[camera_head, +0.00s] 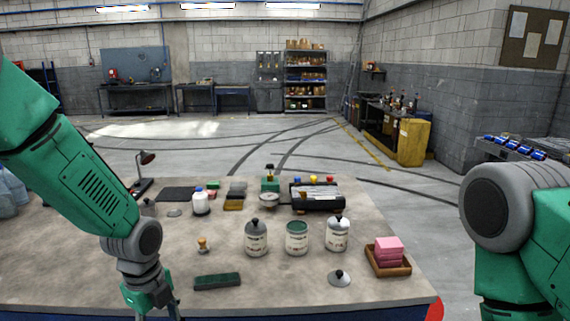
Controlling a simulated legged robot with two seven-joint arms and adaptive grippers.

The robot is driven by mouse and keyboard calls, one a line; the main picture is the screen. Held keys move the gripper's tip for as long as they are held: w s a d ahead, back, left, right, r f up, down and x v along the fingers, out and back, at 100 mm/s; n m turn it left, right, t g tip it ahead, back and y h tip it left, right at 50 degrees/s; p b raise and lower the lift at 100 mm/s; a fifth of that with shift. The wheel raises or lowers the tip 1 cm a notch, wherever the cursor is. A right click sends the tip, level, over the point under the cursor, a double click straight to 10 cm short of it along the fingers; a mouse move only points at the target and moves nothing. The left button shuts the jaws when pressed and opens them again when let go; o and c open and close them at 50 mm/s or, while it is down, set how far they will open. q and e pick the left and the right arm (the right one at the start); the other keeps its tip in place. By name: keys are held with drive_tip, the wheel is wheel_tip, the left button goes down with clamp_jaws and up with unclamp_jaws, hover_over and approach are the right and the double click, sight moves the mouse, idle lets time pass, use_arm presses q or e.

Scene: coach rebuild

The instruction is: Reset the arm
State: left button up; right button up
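My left arm (85,180) is green and grey and comes in from the left over the workbench. Its wrist hangs down at the bench's front edge, and its gripper runs out of the bottom of the picture, so its fingers cannot be made out. My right arm (520,220) shows at the right edge as a grey round joint with green links, to the right of the bench. Its gripper is not in view.
The workbench (350,285) carries three tins (297,238), a dark green block (217,281), a loose lid (339,278) and a wooden tray (401,266) with pink blocks (388,247). A white bottle (201,203), a lamp (147,158) and a black rack (318,198) stand behind.

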use_arm(q)
drive_tip(key=s+f+n+b, duration=0.7)
drive_tip(key=s+f+n, duration=0.65)
drive_tip(key=f, duration=0.75)
drive_tip(key=s+a+f+n+b, duration=0.1)
drive_tip(key=s+f+n, duration=0.2)
drive_tip(key=s, duration=0.4)
drive_tip(key=s+a+f+n+b, duration=0.2)
drive_tip(key=s+f+n, duration=0.1)
drive_tip(key=s+n, duration=0.3)
drive_tip(key=shift+s+f+t+b, duration=0.2)
drive_tip(key=shift+s+t+b, duration=0.1)
drive_tip(key=shift+s, duration=0.35)
drive_tip(key=shift+w+a, duration=0.15)
drive_tip(key=shift+a, duration=0.05)
